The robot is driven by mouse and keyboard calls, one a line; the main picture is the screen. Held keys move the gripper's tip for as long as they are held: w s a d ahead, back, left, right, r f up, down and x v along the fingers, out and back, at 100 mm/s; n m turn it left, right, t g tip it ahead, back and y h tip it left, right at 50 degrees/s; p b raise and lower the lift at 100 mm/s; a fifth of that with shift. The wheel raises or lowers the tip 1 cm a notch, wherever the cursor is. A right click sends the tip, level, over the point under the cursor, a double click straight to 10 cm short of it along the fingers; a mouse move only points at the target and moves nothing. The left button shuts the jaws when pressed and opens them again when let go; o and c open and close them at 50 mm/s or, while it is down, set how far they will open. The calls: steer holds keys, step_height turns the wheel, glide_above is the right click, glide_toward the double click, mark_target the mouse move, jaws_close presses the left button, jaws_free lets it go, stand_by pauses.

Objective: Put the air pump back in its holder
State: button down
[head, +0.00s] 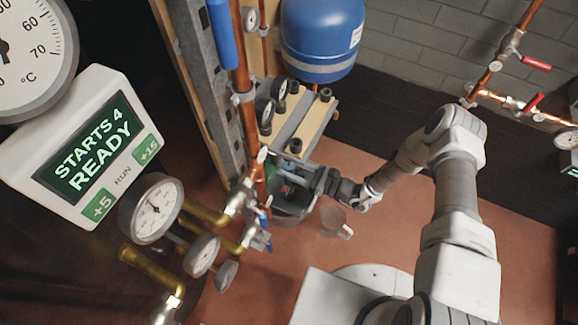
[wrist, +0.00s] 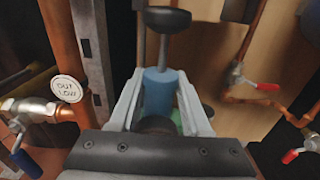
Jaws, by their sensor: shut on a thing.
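The air pump shows in the wrist view as a blue cylinder (wrist: 158,92) with a thin grey rod and a black knob above it. It stands roughly upright between the pale fingers of my gripper (wrist: 160,108), which is shut on it. In the head view my gripper (head: 318,182) reaches leftward into a grey open housing (head: 292,210) beside the copper pipe. The pump is mostly hidden there. I cannot tell which part is the holder, or whether the pump touches it; the pump's lower end is hidden in the wrist view.
A blue tank (head: 322,35) hangs above a shelf (head: 310,115) with gauges. A copper pipe (head: 240,80) and valves (head: 258,235) stand close left of the housing. A clear jug (head: 334,222) is on the floor just below my gripper. Red-handled valves (wrist: 268,87) are at right in the wrist view.

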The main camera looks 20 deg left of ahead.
steer(key=shift+f+b, duration=1.85)
steer(key=shift+b, duration=0.15)
stand_by(2.2)
steer(key=shift+c, duration=2.2)
jaws_free()
steer(key=shift+o, duration=0.8)
steer(key=shift+f, duration=0.1)
steer(key=d, duration=0.8)
steer(key=shift+s+d, duration=0.2)
steer(key=shift+s, duration=0.15)
